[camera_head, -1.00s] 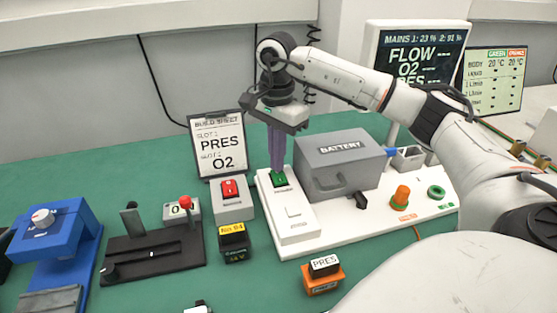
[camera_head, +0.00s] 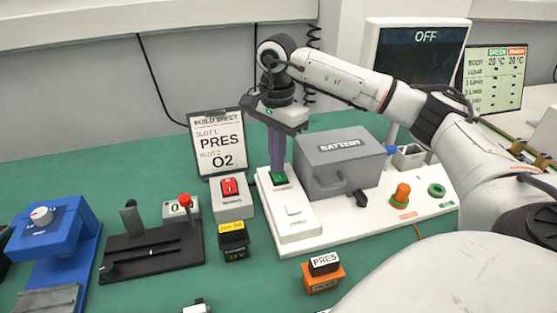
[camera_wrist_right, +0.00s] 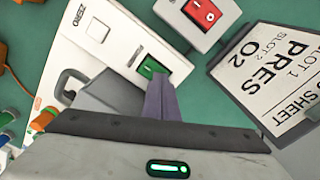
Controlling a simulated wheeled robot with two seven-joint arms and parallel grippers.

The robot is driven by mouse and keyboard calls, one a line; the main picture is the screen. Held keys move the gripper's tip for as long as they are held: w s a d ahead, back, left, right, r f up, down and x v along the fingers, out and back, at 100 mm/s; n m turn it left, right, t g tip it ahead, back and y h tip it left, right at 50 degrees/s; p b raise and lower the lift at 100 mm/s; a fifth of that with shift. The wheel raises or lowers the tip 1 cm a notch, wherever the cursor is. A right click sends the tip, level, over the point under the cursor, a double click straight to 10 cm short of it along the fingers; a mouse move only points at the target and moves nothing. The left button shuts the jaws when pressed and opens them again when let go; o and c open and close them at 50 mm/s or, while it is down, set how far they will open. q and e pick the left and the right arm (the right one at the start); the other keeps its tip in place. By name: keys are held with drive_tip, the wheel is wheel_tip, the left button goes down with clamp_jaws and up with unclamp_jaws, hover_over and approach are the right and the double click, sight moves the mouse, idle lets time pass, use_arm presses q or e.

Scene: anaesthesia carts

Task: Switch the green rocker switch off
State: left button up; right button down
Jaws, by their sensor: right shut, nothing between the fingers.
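The green rocker switch (camera_head: 278,178) sits on the far left part of the white panel (camera_head: 400,203), beside the grey battery box. It also shows in the right wrist view (camera_wrist_right: 152,67). My right gripper (camera_head: 278,168) is shut and empty, pointing down with its purple fingertips at the green switch. In the right wrist view the fingertips (camera_wrist_right: 159,80) overlap the switch's edge; whether they touch it I cannot tell for sure. The monitor (camera_head: 420,55) behind the panel reads OFF. My left gripper is not in view.
The grey battery box (camera_head: 340,160) stands right of the gripper. A red rocker switch (camera_head: 229,187) on its own grey box is to the left. The build sheet (camera_head: 217,145) stands behind. A PRES block (camera_head: 324,265) lies in front, with free green table around it.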

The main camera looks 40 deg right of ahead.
drive_tip(key=shift+r+p, duration=0.65)
drive_tip(key=shift+r, duration=0.1)
wheel_tip(320, 180, up, 5)
drive_tip(key=p, duration=0.4)
drive_tip(key=shift+r, duration=0.15)
